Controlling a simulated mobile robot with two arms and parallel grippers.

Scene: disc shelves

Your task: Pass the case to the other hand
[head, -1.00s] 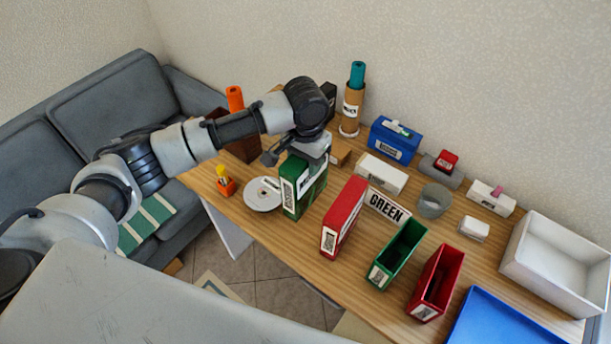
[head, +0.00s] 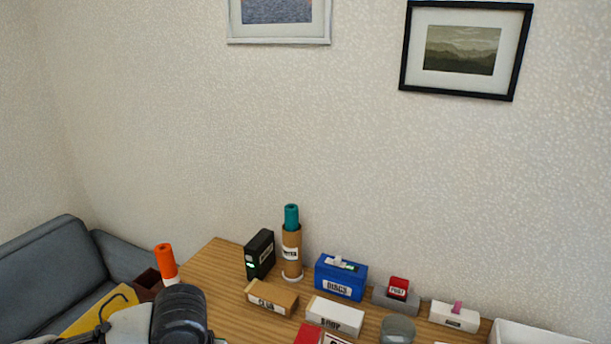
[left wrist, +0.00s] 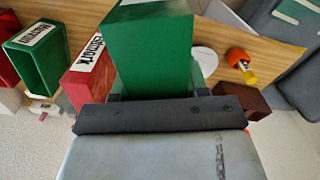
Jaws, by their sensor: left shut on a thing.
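In the left wrist view a green case (left wrist: 150,45) fills the top middle. My left gripper (left wrist: 157,88) is shut on it, and its dark body covers the case's near end. I cannot tell how far the case is from the table. In the head view only a part of my left arm shows at the bottom left; the left gripper and green case are out of that picture. My right gripper is in neither view.
In the left wrist view a red case (left wrist: 88,68), a green open holder (left wrist: 36,58), a white disc (left wrist: 205,58) and an orange cup (left wrist: 240,57) are near. In the head view a blue box (head: 340,277), teal-topped tube (head: 291,250) and black box (head: 260,254) stand along the wall.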

